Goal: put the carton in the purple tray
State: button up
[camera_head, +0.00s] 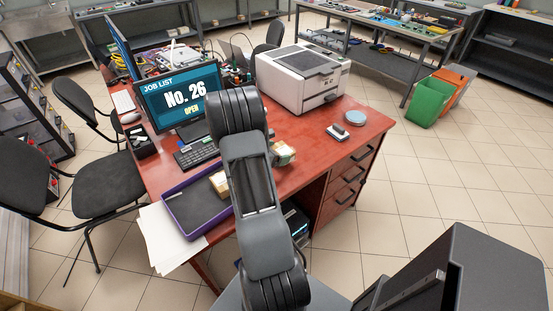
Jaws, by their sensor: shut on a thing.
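The purple tray (168,202), with a dark inside, lies at the front left of the red desk. A tan carton-like box (219,183) shows at the tray's right end, partly hidden by my arm. Another small tan and whitish box-like thing (285,153) shows on the other side of my arm, over the desk. I cannot tell which of the two is the carton, or whether either is held. My gripper is hidden behind my own arm, which crosses the middle of the view.
The red desk (348,118) also bears a monitor (172,102), a keyboard (196,154), a printer (303,80), a stapler-like thing (337,132) and a blue round dish (355,117). White papers (165,240) overhang its front left.

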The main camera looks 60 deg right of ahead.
jog(key=shift+w+d+f, duration=0.1)
jog(key=shift+w+f, duration=0.05)
jog(key=shift+f, duration=1.55)
jog(key=shift+f, duration=0.1)
jog(key=shift+f, duration=0.2)
jog(key=o, duration=0.6)
jog(key=shift+r, duration=0.15)
jog(key=shift+o, duration=0.2)
